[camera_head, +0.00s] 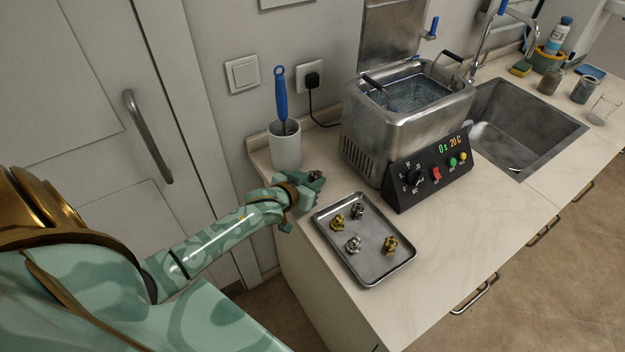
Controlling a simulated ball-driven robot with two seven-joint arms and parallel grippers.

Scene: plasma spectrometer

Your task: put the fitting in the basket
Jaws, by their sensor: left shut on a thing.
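My left gripper (316,180) is beyond the far left corner of the metal tray, above the counter near the white cup. It is shut on a small dark thing (315,174), probably a fitting, mostly hidden by the fingers. Several gold and silver fittings lie apart on the tray (376,273): a gold one (337,222), a silver one (357,211), another silver one (353,244) and another gold one (390,245). The basket (412,96) appears as mesh inside the open steel bath, right of and beyond my gripper. My right gripper is out of view.
The steel bath (375,130) has a front control panel reading 0 s and 20 C, and its lid stands raised. A white cup (285,150) with a blue-handled brush stands behind my gripper. A sink (520,125) lies right. Counter right of the tray is clear.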

